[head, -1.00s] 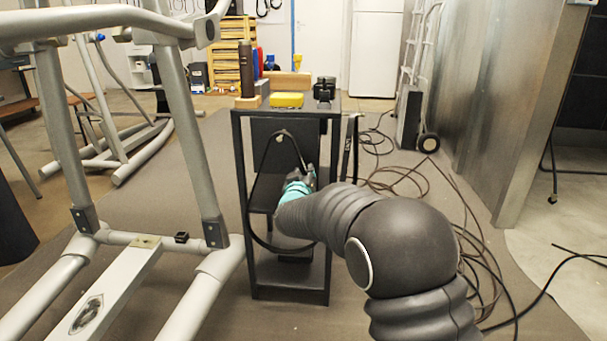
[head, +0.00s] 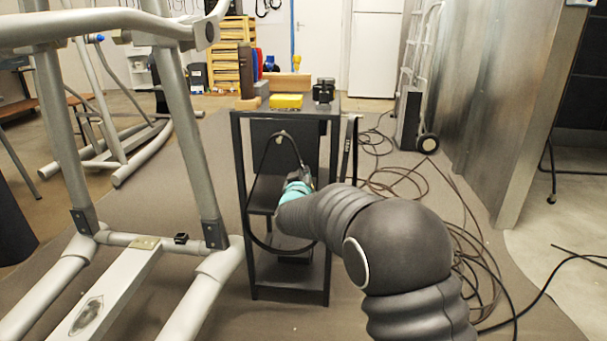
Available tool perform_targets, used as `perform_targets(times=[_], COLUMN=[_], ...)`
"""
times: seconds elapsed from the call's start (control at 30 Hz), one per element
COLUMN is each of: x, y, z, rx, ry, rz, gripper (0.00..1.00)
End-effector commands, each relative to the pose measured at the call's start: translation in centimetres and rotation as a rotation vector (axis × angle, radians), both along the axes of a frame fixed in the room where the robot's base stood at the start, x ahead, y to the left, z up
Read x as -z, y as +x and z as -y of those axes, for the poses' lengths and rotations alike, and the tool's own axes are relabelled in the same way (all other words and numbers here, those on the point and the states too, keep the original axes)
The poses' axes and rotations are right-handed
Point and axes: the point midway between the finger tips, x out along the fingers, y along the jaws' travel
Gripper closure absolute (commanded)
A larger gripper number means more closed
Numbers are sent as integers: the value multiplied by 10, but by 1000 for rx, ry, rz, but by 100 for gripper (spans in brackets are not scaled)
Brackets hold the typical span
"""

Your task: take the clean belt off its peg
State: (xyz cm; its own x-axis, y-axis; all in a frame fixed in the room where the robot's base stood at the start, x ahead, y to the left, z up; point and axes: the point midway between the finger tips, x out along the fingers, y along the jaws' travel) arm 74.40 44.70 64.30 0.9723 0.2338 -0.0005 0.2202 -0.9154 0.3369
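A thin black belt (head: 246,205) hangs in a long loop from a small peg (head: 282,134) on the dark panel of the black cart. Its right strand runs down toward my gripper (head: 307,175). My gripper is at the right side of the loop, below the peg, and looks dark beyond the teal wrist ring. The wrist and arm hide most of the fingers, so I cannot tell whether they are closed or touch the belt. A second dark strap (head: 347,145) hangs at the cart's right side. The pictures do not show which one is clean.
The black cart (head: 325,250) carries a yellow box (head: 286,101) and a black device (head: 324,90) on top. A grey elliptical frame (head: 190,140) stands close on the left. Cables (head: 465,235) lie on the floor at right, near a hand truck (head: 420,80).

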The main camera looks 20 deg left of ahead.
Motion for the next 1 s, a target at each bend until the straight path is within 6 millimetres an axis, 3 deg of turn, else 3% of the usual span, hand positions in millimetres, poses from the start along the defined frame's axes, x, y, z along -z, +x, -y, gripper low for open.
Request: perform_targets(times=[0.53, 1.0], x=[-3, -22], y=[0, 0], z=[0, 0], rx=[0, 0], ry=[0, 0], rz=[1, 1], gripper=[100, 100])
